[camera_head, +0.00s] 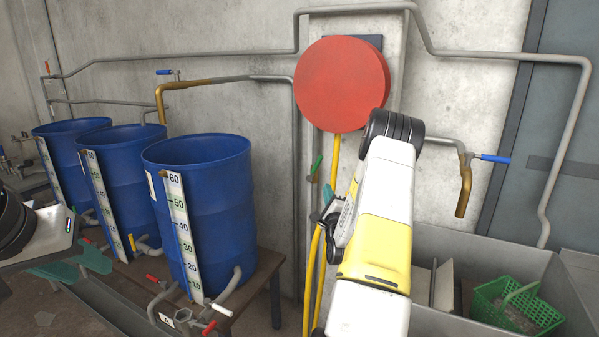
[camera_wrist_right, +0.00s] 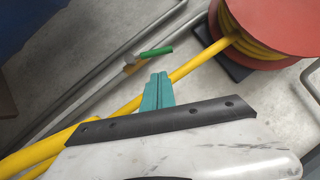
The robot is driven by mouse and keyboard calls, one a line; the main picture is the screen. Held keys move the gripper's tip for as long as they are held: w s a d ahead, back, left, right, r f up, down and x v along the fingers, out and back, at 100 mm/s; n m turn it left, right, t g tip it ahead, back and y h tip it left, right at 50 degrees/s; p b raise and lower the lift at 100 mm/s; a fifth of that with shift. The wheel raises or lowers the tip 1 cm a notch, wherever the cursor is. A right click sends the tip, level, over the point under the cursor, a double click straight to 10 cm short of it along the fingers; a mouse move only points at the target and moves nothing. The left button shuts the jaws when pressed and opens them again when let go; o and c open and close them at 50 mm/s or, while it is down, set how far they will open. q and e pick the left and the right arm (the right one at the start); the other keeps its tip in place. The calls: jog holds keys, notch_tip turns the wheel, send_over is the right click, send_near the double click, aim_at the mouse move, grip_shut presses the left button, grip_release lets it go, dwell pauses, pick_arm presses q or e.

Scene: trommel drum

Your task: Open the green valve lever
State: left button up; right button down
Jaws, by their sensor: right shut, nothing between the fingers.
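In the right wrist view the lever (camera_wrist_right: 156,51) lies just beyond my fingertips, with a clear gap. My right gripper (camera_head: 329,196) is partly hidden by its own arm in the head view. In the wrist view its teal fingers (camera_wrist_right: 159,80) are together and empty. My left gripper (camera_head: 82,265) is at the lower left, its teal fingers apart with nothing seen between them.
A yellow hose (camera_head: 334,165) hangs from the red reel (camera_head: 341,84) and runs close beside the lever and my right gripper. Blue barrels (camera_head: 216,195) with scales stand on a bench at the left. A green basket (camera_head: 518,304) sits in a grey trough at the lower right.

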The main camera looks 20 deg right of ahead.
aim_at(317, 164)
jog(key=x, duration=1.2)
jog(key=shift+w+a+r+n+g+y, duration=0.25)
jog(key=shift+r+n, duration=0.1)
jog(key=shift+n, duration=0.25)
jog(key=shift+w+a+r+n+g+y, duration=0.15)
jog(key=shift+w+r+n+g+y, duration=0.1)
jog(key=shift+r+n, duration=0.25)
jog(key=shift+w+a+r+n+g, duration=0.2)
jog(key=shift+w+a+n+g, duration=0.25)
jog(key=shift+n, duration=0.45)
jog(key=shift+w+a+r, duration=0.1)
jog(key=shift+w+a, duration=0.05)
jog(key=shift+w, duration=0.05)
